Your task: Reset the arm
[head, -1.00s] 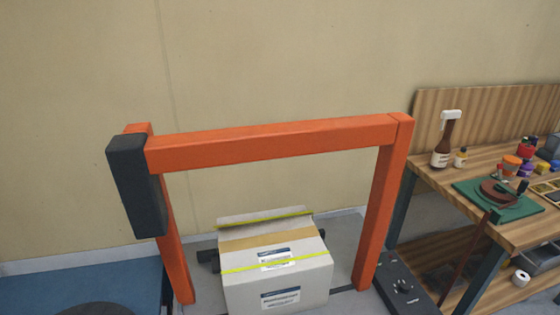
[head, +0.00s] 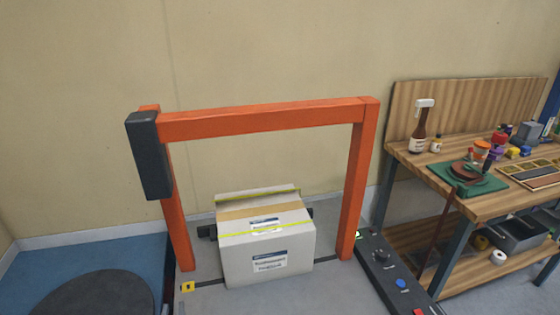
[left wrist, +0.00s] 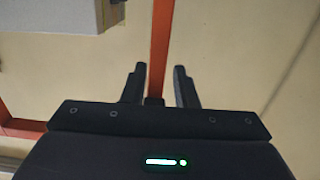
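My left gripper (left wrist: 159,70) shows in the left wrist view. Its two dark fingers stand apart with nothing held between them. An orange post (left wrist: 160,40) passes behind the gap; I cannot tell how far away it is. Neither gripper can be made out in the head view, and my right gripper is in no frame. A taped carton (head: 268,262) with yellow-green straps and white labels sits under the orange frame (head: 265,118).
A dark grey box (head: 148,158) is fixed on the frame's left post. A control panel (head: 385,270) lies right of the frame. A wooden workbench (head: 455,205) with tools and bottles stands at the right. A dark disc (head: 95,295) lies at the lower left.

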